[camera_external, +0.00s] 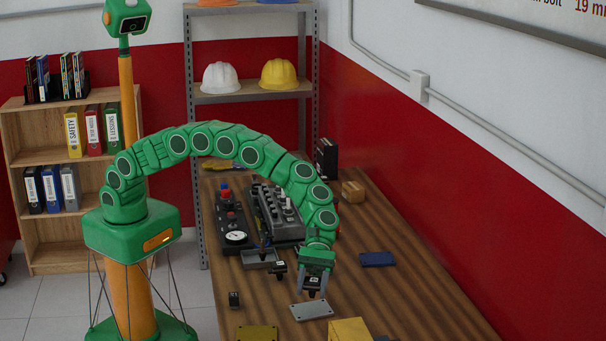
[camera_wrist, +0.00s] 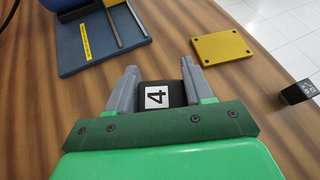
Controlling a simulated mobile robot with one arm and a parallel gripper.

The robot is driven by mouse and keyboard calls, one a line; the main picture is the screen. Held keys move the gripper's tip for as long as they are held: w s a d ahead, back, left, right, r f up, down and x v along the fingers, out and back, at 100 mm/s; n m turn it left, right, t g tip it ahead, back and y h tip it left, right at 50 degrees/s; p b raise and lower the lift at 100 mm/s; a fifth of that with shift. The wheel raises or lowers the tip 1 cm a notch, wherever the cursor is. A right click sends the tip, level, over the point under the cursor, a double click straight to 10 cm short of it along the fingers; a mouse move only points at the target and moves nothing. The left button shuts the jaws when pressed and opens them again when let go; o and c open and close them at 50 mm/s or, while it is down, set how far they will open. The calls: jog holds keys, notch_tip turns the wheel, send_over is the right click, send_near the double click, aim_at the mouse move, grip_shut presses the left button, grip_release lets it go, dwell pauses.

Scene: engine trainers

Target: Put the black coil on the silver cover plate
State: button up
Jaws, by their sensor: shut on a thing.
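My gripper (camera_external: 314,290) is shut on the black coil (camera_external: 314,281), a dark block with a white label. In the wrist view the coil (camera_wrist: 174,89) sits between the two grey fingers (camera_wrist: 160,88), and its label reads 4. The silver cover plate (camera_external: 311,309) lies flat on the table, just below my gripper in the external view. The coil appears held above the table; its exact height over the plate cannot be told. The plate is not visible in the wrist view.
A yellow plate (camera_external: 257,333) and a small black block (camera_external: 234,299) lie to the left. A yellow box (camera_external: 349,330) stands in front, and a blue plate (camera_external: 377,259) lies to the right. Another black part (camera_external: 278,268) and a dark engine unit (camera_external: 275,212) are behind.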

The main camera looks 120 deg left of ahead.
aim_at(314, 294)
jog(key=shift+w+f, duration=0.3)
jog(key=shift+f, duration=1.5)
jog(key=shift+f, duration=0.1)
jog(key=o, duration=1.2)
jog(key=shift+c, duration=0.2)
jog(key=v, duration=1.2)
